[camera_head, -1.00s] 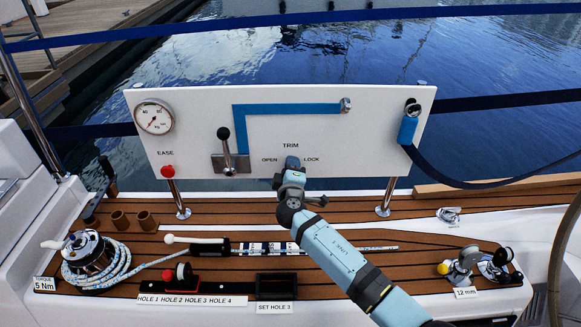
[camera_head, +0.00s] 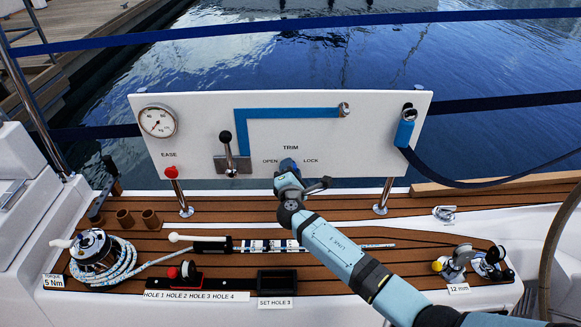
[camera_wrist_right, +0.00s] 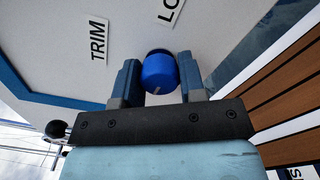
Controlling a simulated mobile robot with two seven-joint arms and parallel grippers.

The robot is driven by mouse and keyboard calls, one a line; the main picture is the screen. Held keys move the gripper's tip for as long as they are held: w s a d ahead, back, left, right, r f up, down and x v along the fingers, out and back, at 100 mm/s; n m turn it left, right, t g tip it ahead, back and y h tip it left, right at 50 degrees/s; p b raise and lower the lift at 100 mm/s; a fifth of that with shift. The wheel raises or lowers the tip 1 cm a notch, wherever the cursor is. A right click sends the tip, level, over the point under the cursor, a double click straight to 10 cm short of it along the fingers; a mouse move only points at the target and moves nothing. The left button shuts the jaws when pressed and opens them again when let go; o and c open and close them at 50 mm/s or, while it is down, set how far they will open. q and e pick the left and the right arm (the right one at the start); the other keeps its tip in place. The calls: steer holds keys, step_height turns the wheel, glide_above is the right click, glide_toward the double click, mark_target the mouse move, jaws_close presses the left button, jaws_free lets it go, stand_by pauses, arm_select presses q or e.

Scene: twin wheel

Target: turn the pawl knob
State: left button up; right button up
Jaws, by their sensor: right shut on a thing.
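The pawl knob is a blue round knob with a pale mark, on the white panel (camera_head: 370,140) below the TRIM label and between OPEN and LOCK. In the right wrist view the blue knob (camera_wrist_right: 159,73) sits between the two dark fingers of my right gripper (camera_wrist_right: 158,80). The fingers are shut on its sides. In the head view my right gripper (camera_head: 288,172) reaches up to the panel from the lower right and hides most of the knob. The pale mark on the knob's face is small. My left gripper is not in view.
A black-knobbed lever (camera_head: 227,150) stands left of the knob on the panel. A gauge (camera_head: 158,121), a red EASE button (camera_head: 171,172) and a blue-wrapped fitting (camera_head: 405,128) are farther out. A winch with rope (camera_head: 95,252) and a black tray (camera_head: 277,275) are on the deck.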

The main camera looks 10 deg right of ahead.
steer(key=shift+w+r+n, duration=0.1)
steer(key=shift+r+n, duration=0.05)
steer(key=shift+n, duration=0.25)
steer(key=o, duration=0.9)
arm_select(q)
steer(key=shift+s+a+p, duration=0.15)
steer(key=shift+p, duration=0.75)
arm_select(e)
steer(key=s+a, duration=0.1)
steer(key=s, duration=0.8)
steer(key=s+a, duration=0.1)
steer(key=s, duration=0.3)
steer(key=shift+s+a, duration=0.3)
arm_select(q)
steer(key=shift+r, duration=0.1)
